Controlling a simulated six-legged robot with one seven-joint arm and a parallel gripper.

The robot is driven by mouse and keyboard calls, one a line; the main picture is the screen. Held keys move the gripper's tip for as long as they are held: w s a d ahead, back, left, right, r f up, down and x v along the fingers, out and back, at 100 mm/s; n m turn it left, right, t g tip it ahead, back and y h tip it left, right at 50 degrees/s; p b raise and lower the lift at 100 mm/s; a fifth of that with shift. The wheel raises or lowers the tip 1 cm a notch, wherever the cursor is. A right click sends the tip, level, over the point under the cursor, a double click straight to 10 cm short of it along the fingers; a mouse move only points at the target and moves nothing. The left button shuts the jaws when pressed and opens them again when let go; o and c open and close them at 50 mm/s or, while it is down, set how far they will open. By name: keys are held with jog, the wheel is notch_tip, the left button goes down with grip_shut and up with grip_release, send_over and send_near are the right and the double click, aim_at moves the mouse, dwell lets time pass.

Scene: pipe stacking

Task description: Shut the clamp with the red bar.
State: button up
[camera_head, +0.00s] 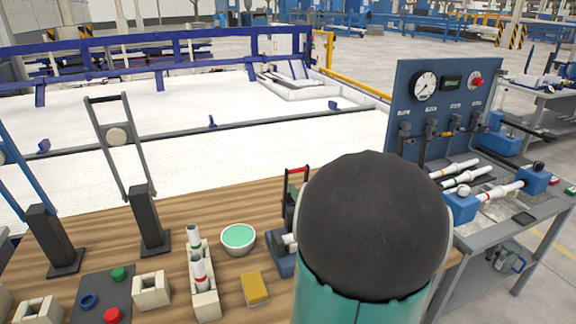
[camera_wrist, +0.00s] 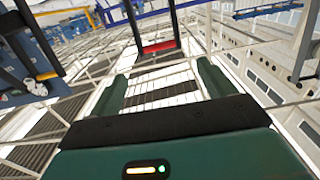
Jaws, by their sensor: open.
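The clamp has a blue base (camera_head: 284,262) on the wooden bench, partly hidden behind my arm. Its dark lever frame stands roughly upright, with the red bar (camera_head: 298,169) across the top. In the wrist view the red bar (camera_wrist: 159,47) lies across the dark frame, ahead of my fingertips and roughly centred between them. My gripper (camera_wrist: 162,84) is open, its two green fingers apart with nothing between them. The bar looks clear of both fingers. In the head view my arm's black and teal link hides most of my gripper.
Left of the clamp stand a bowl with green inside (camera_head: 238,238), a yellow block (camera_head: 254,289), a cream holder (camera_head: 204,300) with pipe pieces and a tall dark lever stand (camera_head: 150,220). A blue gauge panel (camera_head: 440,95) and grey test bench (camera_head: 500,215) are at right.

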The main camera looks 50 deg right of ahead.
jog(key=x, duration=1.2)
jog(key=shift+w, duration=0.1)
jog(key=c, duration=1.2)
